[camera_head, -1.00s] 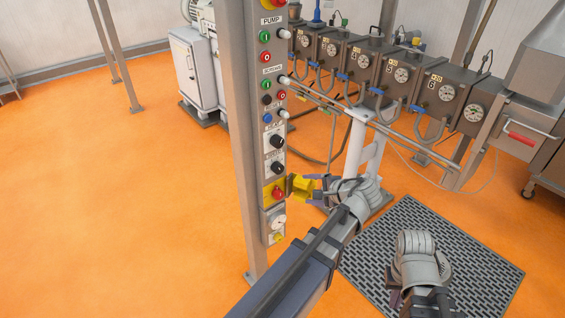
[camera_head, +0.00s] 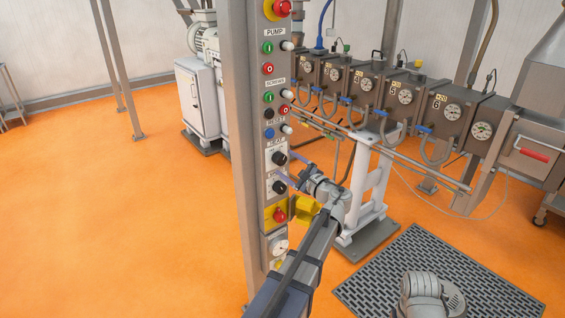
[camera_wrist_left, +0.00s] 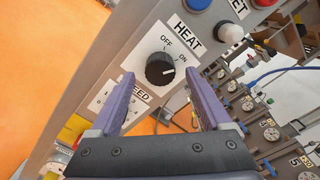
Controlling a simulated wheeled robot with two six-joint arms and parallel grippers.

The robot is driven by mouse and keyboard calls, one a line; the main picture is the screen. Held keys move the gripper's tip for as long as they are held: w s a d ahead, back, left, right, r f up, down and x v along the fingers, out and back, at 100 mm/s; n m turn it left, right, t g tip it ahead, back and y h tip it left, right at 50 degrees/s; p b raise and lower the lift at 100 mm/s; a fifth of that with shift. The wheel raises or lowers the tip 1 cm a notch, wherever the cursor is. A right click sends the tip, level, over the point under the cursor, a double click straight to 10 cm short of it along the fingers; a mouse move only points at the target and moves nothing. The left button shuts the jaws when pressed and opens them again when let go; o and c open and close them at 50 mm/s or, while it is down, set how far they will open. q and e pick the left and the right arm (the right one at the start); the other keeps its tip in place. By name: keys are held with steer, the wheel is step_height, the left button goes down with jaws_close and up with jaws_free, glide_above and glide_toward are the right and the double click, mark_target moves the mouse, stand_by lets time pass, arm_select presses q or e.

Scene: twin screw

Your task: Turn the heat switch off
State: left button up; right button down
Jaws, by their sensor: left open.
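The heat switch (camera_head: 280,158) is a black rotary knob on a white plate, on the grey control post. In the left wrist view the knob (camera_wrist_left: 160,70) sits under the HEAT label, with OFF and ON marks; its white pointer line appears to be on the ON side. My left gripper (camera_head: 288,167) is open in front of the panel at knob height. In the wrist view its purple fingers (camera_wrist_left: 160,78) stand on either side of the knob, apart from it. Only part of my right arm shows at the bottom; its gripper is out of view.
A similar black speed knob (camera_head: 280,187) sits just below. Under it a red button (camera_head: 280,215) is on a yellow plate. Coloured buttons and white lamps line the post above. A row of steel barrel sections (camera_head: 400,95) with gauges stands behind at right. Orange floor is clear at left.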

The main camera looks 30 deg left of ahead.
mark_target(282, 161)
arm_select(q)
steer(key=shift+x, duration=1.55)
jaws_close()
